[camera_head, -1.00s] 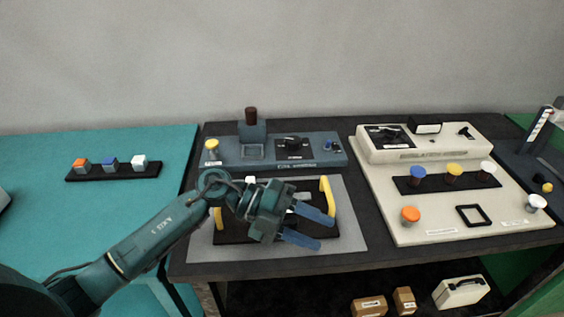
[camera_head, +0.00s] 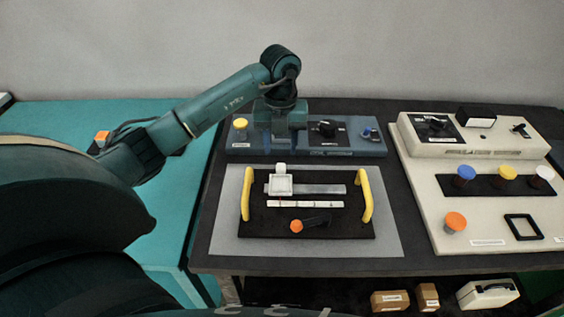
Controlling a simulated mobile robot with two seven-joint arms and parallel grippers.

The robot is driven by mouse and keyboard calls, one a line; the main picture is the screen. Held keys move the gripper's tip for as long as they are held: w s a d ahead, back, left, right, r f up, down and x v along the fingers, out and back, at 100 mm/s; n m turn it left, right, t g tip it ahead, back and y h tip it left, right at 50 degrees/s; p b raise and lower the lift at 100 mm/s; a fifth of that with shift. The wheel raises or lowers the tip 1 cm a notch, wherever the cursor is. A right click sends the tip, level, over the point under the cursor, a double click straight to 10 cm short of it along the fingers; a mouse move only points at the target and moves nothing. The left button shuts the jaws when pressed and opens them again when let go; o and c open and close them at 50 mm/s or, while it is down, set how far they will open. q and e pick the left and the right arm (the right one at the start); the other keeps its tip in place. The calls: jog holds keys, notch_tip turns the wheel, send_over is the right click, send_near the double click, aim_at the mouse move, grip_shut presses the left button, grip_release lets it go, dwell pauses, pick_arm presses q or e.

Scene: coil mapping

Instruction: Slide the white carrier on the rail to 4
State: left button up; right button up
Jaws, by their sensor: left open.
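The white carrier (camera_head: 281,186) sits at the left end of the grey rail (camera_head: 322,189), on a black board (camera_head: 345,222) between two yellow handles. A white scale strip (camera_head: 305,204) with marks runs along the front of the rail; its numbers are too small to read. My left gripper (camera_head: 279,150) points down over the left part of the blue-grey console behind the board. It is open, and apart from the carrier, which is in front of it. Its fingers show only partly. My right gripper is not in view.
An orange-knobbed lever (camera_head: 298,226) lies in front of the scale. The yellow handles (camera_head: 246,194) and (camera_head: 365,195) stand at the board's sides. A blue-grey console (camera_head: 345,148) is behind, with a yellow knob (camera_head: 240,124). A cream console (camera_head: 470,220) stands on the right.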

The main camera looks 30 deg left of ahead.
aim_at(281, 165)
pick_arm(q)
notch_tip(281, 165, down, 7)
jog(key=shift+f, duration=0.1)
jog(key=shift+c, duration=0.4)
grip_shut()
dwell(0.4)
